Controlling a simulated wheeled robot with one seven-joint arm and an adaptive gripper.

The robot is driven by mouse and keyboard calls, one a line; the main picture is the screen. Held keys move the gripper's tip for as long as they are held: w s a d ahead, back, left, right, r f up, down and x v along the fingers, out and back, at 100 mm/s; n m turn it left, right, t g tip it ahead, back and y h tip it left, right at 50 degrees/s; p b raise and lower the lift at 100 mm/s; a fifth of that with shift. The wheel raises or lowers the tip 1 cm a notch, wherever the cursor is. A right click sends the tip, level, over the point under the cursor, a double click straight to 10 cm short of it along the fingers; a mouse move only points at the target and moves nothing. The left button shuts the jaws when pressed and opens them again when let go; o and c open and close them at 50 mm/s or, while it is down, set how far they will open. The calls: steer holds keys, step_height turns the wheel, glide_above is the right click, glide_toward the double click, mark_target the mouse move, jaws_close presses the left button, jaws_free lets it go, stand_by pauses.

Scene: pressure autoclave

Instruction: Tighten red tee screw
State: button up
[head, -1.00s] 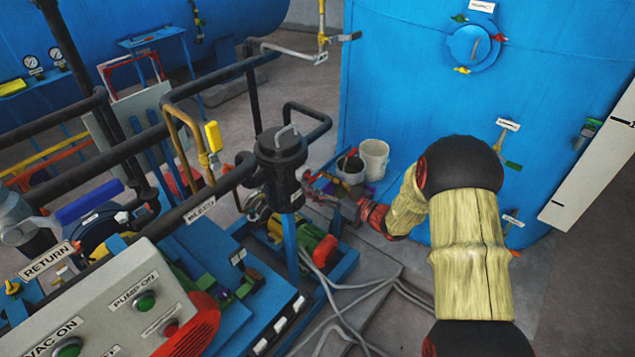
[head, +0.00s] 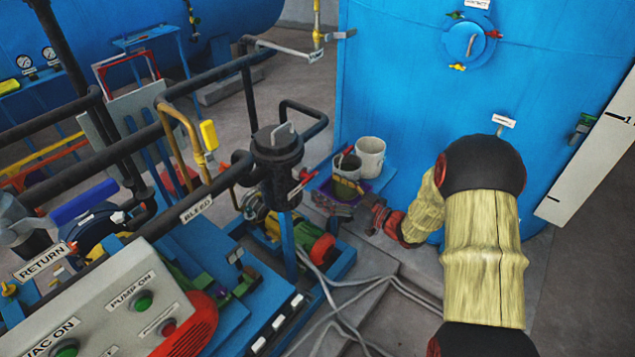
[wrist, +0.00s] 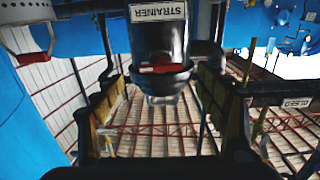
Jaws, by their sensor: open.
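The red tee screw (head: 301,183) sticks out from the right side of the black strainer (head: 277,160) in the head view. In the wrist view the red tee screw (wrist: 163,68) shows as a short red bar across the strainer (wrist: 158,40), whose label appears upside down. My gripper (wrist: 158,84) is open, with one finger on each side of the strainer's outline and the red bar between them in the picture. In the head view my gripper (head: 335,207) is to the lower right of the screw, apart from it. Its fingertips are hard to make out there.
A white bucket (head: 370,158) and a grey bucket (head: 346,168) stand behind my gripper, by the large blue tank (head: 420,90). Dark pipes (head: 215,190) run left of the strainer. A red and green pump (head: 320,248) and grey cables (head: 360,290) lie below.

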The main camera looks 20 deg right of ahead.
steer(key=v, duration=0.6)
steer(key=shift+s, duration=0.15)
steer(key=shift+d+f, duration=0.1)
steer(key=shift+d, duration=0.05)
